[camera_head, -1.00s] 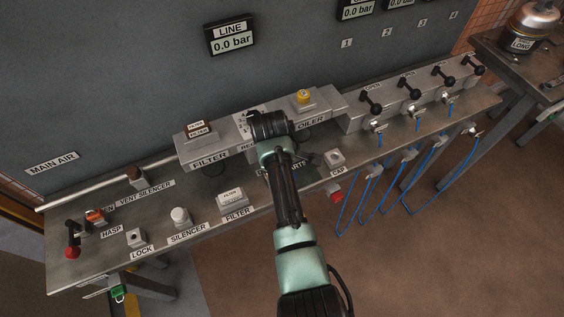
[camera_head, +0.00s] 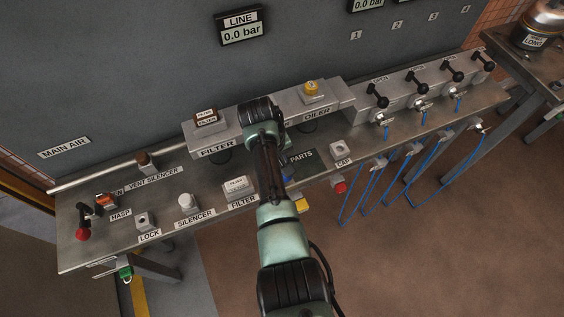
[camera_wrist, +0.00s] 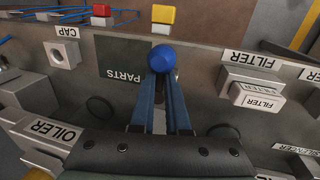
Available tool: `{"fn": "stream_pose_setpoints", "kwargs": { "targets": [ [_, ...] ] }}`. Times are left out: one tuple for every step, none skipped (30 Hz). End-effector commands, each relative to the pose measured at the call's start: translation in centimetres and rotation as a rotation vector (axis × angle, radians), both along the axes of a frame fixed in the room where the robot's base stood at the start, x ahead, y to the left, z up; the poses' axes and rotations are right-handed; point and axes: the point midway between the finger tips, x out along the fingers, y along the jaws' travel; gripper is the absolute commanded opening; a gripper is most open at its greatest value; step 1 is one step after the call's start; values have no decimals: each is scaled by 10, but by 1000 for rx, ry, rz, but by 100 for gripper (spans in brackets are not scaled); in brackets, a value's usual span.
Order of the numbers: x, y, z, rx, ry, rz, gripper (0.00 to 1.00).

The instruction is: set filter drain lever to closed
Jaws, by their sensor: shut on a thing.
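In the wrist view my gripper (camera_wrist: 161,78) is shut, with its two blue-grey fingers around a blue ball knob (camera_wrist: 161,56) at their tips. The lever stem below the knob is mostly hidden between the fingers. No label on this lever shows, and I cannot tell its exact angle.
The oiler (camera_head: 318,113) is right of my wrist. A dark PARTS mat (camera_wrist: 122,62) lies beside the fingers, with a cap block (camera_wrist: 62,54) past it. Loose filter (camera_head: 237,187) and silencer (camera_head: 188,202) parts stand on the bench. Black-handled valves (camera_head: 417,80) line the right.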

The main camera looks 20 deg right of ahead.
Motion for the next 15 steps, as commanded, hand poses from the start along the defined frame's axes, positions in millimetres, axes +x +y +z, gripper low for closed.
{"fn": "stream_pose_setpoints", "kwargs": {
  "targets": [
    [0,0,0,0,2,-10,0],
    [0,0,0,0,2,-14,0],
    [0,0,0,0,2,-20,0],
    [0,0,0,0,3,-23,0],
    [0,0,0,0,2,-26,0],
    [-1,0,0,0,3,-28,0],
    [-1,1,0,0,2,-30,0],
    [-1,1,0,0,2,-30,0],
    [-1,1,0,0,3,-31,0],
    [-1,1,0,0,3,-31,0],
    [-1,1,0,0,3,-31,0],
    [-1,1,0,0,3,-31,0],
    [-1,1,0,0,3,-31,0],
    [-1,1,0,0,3,-30,0],
    [-1,1,0,0,3,-30,0]
  ]
}}
